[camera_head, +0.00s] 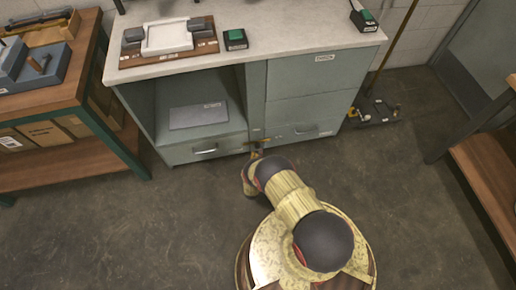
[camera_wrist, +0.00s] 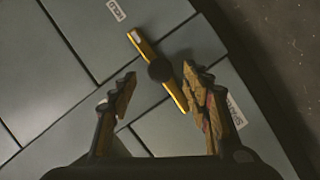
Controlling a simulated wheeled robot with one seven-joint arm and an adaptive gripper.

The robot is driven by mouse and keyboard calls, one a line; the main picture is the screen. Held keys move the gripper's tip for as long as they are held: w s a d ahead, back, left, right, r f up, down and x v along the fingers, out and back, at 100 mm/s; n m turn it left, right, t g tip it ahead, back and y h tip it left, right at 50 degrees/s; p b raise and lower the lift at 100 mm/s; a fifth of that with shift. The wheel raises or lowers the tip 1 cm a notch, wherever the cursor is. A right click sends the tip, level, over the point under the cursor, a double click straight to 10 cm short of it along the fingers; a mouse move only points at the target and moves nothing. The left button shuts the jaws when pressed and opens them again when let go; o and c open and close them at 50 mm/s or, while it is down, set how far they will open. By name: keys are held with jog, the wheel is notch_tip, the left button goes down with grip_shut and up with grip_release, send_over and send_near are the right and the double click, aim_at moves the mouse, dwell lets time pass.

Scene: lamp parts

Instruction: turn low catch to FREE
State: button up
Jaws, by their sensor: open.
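The low catch (camera_wrist: 145,45) is a yellow bar on a round dark pivot, set on the grey-green cabinet front. In the wrist view the bar slants from upper left to lower right. My gripper (camera_wrist: 160,75) is open, with the dark pivot between its fingertips. The right finger is close to the bar's lower end; I cannot tell whether they touch. In the head view the catch (camera_head: 258,140) is a small yellow spot low on the cabinet, with my gripper (camera_head: 254,154) right at it, mostly hidden by my arm. A small white label (camera_wrist: 117,10) sits near the bar's upper end, too small to read surely.
The cabinet's lower left drawer (camera_head: 180,155) is closed, below an open bay with a grey plate (camera_head: 198,115). Another label (camera_wrist: 238,112) is beside my right finger. A wooden shelf unit (camera_head: 75,165) stands left. A broom (camera_head: 385,75) leans at right. The floor between is clear.

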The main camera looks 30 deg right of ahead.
aim_at(258, 148)
jog(key=shift+b+x, duration=0.85)
jog(key=shift+x, duration=1.9)
jog(key=shift+c, duration=1.4)
grip_shut()
